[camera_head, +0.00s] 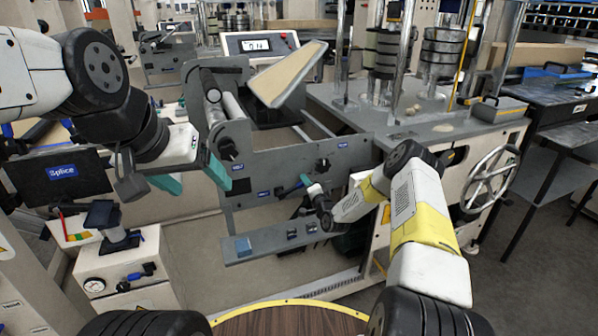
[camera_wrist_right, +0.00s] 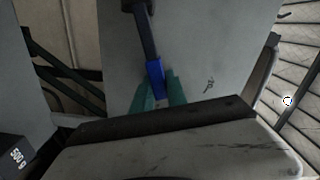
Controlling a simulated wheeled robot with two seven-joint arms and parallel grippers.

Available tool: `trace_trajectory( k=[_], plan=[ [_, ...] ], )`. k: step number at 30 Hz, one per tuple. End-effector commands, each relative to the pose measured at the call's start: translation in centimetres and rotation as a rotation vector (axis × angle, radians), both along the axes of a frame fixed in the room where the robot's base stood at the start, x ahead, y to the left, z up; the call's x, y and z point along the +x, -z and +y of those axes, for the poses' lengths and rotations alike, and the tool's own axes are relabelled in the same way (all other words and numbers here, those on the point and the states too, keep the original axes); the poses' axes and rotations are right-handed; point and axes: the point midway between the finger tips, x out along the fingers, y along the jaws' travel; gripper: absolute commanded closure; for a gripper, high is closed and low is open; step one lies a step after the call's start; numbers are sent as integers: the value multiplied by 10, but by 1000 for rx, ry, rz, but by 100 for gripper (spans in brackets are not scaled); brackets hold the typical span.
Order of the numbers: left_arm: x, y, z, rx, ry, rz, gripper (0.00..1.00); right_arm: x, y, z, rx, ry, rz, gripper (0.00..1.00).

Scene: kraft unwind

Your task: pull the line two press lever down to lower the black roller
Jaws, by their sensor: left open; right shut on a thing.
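The press lever (camera_wrist_right: 145,35) shows in the right wrist view as a dark bar with a blue grip at its near end. My right gripper (camera_wrist_right: 157,92) has its teal fingers on both sides of the blue grip and is shut on it. In the head view my right gripper (camera_head: 304,182) is at the front plate of the grey unwind machine (camera_head: 270,170), where the lever is mostly hidden. My left gripper (camera_head: 193,178) is open and empty, left of that plate. A dark roller-like cylinder (camera_head: 213,108) shows at the machine's upper left; I cannot tell whether it is the black roller.
A slanted tan-faced panel (camera_head: 287,75) and a digital display (camera_head: 260,44) stand above the machine. A spoked handwheel (camera_head: 490,180) is at the right. A splice box (camera_head: 62,176) and a small gauge box (camera_head: 125,275) are at the left. A round wooden top (camera_head: 290,320) is at the front.

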Motion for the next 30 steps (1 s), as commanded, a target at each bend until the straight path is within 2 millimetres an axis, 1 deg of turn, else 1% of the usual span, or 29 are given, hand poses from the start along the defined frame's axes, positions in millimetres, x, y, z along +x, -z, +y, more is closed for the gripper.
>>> trace_trajectory(
  k=[3, 12, 21, 30],
  plan=[
    [0, 0, 0, 0, 0, 0, 25, 1, 13, -5, 94, 4, 33, 100],
    [0, 0, 0, 0, 0, 0, 25, 1, 32, -7, 268, 2, 90, 100],
    [0, 0, 0, 0, 0, 0, 25, 2, 40, -7, 342, 2, 113, 100],
    [0, 0, 0, 0, 0, 0, 25, 1, 41, -7, 352, 3, 119, 100]
  ],
)
